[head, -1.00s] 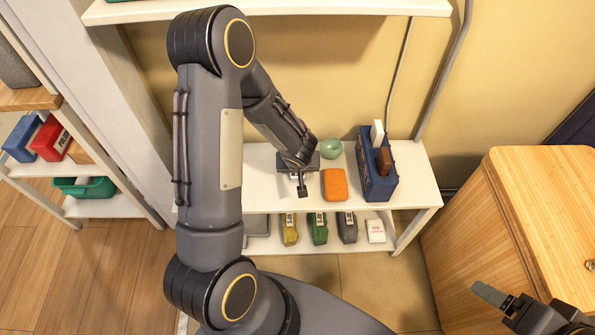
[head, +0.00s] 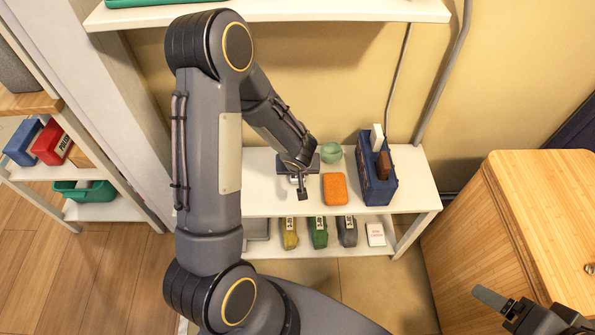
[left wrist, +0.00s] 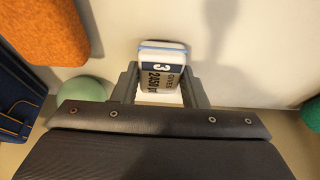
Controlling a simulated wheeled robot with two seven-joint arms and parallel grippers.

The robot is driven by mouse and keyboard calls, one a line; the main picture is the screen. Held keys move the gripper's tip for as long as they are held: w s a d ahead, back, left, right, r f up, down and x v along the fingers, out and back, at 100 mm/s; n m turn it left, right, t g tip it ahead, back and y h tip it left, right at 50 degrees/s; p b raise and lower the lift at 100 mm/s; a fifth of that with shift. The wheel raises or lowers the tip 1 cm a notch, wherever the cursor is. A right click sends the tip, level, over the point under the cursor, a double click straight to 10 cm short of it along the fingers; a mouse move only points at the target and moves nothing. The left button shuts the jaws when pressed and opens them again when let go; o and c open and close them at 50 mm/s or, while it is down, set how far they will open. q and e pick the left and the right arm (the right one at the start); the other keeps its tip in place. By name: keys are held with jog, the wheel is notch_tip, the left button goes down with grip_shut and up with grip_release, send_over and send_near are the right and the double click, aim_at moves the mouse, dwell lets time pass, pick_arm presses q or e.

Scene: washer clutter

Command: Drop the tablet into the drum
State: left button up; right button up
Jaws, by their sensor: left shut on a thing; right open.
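My left gripper (head: 300,192) is over the white shelf's upper board. In the left wrist view it (left wrist: 160,85) is shut on a small white block with a dark blue printed label (left wrist: 162,70), which looks like the tablet. The block's white edge also shows beside the gripper in the head view, mostly hidden. I cannot tell whether it still touches the board. My right gripper (head: 490,298) is open at the lower right, partly cut off by the frame, with nothing visible in it. No drum is in view.
An orange block (head: 335,189), a green round thing (head: 331,152) and a navy caddy (head: 376,190) stand right of my left gripper. Several small packs stand on the lower board (head: 265,247). A wooden cabinet (head: 465,250) is at right, another shelf (head: 110,208) at left.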

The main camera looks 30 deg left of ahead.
pick_arm(q)
notch_tip(320, 180, up, 3)
jog(key=shift+r+p, duration=0.1)
jog(key=shift+p, duration=0.5)
jog(key=s+d+r, duration=0.8)
jog(key=s+r, duration=0.1)
jog(key=s, duration=0.3)
jog(key=w+r+m+h, duration=0.1)
jog(key=w+r+m, duration=0.15)
jog(key=w, duration=0.45)
jog(key=w+r+m+h, duration=0.1)
jog(key=w+r+m, duration=0.1)
jog(key=w+m, duration=0.35)
notch_tip(320, 180, up, 14)
jog(key=s+n+p, duration=0.1)
jog(key=p, duration=2.2)
jog(key=shift+a+n+t, duration=0.2)
jog(key=shift+n+t, duration=0.1)
